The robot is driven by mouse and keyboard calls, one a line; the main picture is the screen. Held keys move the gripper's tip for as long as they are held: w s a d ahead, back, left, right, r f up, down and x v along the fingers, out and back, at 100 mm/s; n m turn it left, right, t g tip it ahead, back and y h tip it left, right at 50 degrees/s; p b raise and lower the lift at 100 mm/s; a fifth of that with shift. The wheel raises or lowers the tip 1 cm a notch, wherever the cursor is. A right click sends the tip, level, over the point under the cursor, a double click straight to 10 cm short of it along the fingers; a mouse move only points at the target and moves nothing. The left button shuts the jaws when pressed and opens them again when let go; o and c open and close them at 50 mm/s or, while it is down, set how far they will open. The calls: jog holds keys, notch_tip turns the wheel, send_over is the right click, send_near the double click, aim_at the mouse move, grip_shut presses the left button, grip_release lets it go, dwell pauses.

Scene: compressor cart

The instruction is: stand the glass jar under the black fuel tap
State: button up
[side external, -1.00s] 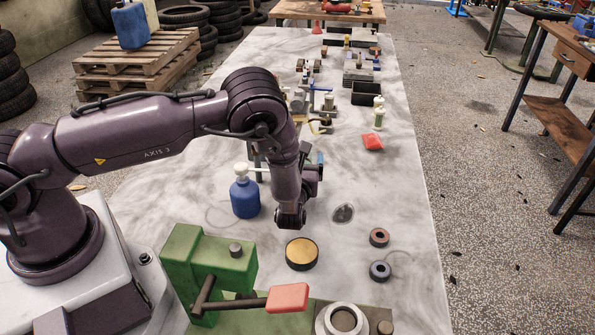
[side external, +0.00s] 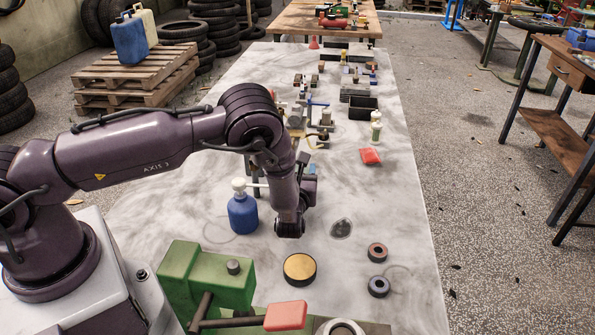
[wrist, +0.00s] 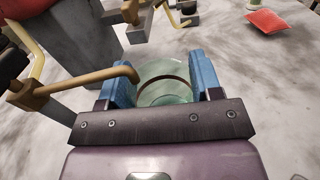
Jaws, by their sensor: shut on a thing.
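The clear greenish glass jar (wrist: 165,82) is between the two blue fingers of my gripper (wrist: 163,80) in the wrist view. The fingers are shut on it, and its open rim shows. In the side external view my gripper (side external: 309,170) is mostly behind my wrist, and the jar cannot be made out. A brass spout (wrist: 90,85) reaches in from the left, its bent end overlapping the jar's left side in the picture. Its height above the rim is unclear. A black part (wrist: 12,65) shows at the left edge. I cannot tell for sure which tap is the black fuel tap.
More pipes and a tap (wrist: 135,12) stand beyond the jar. A blue bottle (side external: 242,210) with a white top stands left of my wrist. A red cloth-like item (side external: 370,156) lies right. A yellow-topped round tin (side external: 299,269) and two rings lie nearer. The marble right side is mostly clear.

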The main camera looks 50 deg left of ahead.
jog(key=shift+s+d, duration=0.3)
jog(key=shift+d, duration=0.65)
jog(key=o, duration=1.1)
jog(key=v, duration=0.7)
jog(key=shift+s+d, duration=0.15)
jog(key=shift+d, duration=0.05)
